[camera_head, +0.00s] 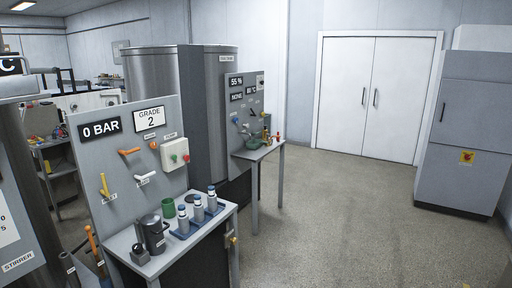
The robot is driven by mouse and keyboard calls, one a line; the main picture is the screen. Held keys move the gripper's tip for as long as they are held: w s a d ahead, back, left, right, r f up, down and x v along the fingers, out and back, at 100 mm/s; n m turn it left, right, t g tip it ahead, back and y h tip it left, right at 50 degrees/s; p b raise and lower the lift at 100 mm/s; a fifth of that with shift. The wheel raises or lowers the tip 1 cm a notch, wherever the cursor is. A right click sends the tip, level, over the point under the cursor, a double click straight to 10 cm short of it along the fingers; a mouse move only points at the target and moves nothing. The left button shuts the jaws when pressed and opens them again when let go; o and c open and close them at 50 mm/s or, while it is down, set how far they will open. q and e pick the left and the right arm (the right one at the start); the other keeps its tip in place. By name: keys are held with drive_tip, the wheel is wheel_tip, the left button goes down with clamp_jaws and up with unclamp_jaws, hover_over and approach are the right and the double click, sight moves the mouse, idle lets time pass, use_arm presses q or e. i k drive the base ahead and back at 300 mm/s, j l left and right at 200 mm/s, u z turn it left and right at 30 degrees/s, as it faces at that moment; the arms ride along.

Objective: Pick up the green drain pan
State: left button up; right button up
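A dark green, shallow, pan-like object (252,143) sits on the small far table, below the far grey panel. It is small in the view, so I cannot tell its exact shape. A green cup-like container (168,208) stands upright on the near table, next to the near grey panel. I cannot tell for sure which of these two is called the drain pan. Neither of my grippers shows in the head view.
The near table (128,240) also holds a dark jug (154,234) and several bottles in a blue rack (190,231). The far table (266,150) holds other small items. The floor (340,220) right of both tables is clear, up to a grey cabinet (455,130).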

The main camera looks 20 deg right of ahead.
sight(259, 144)
drive_tip(key=i+l+z, duration=0.35)
drive_tip(key=i, duration=0.2)
drive_tip(key=i+l+z, duration=0.35)
drive_tip(key=i, duration=0.25)
drive_tip(key=i+z, duration=0.35)
drive_tip(key=i, duration=0.25)
drive_tip(key=i+l, duration=0.1)
drive_tip(key=i, duration=1.75)
drive_tip(key=i+u, duration=0.25)
drive_tip(key=i, duration=0.15)
drive_tip(key=i+l+u, duration=0.2)
drive_tip(key=i, duration=0.2)
drive_tip(key=i+l+u, duration=0.1)
drive_tip(key=i+u, duration=0.15)
drive_tip(key=i, duration=0.15)
drive_tip(key=i+l, duration=0.2)
drive_tip(key=i, duration=0.25)
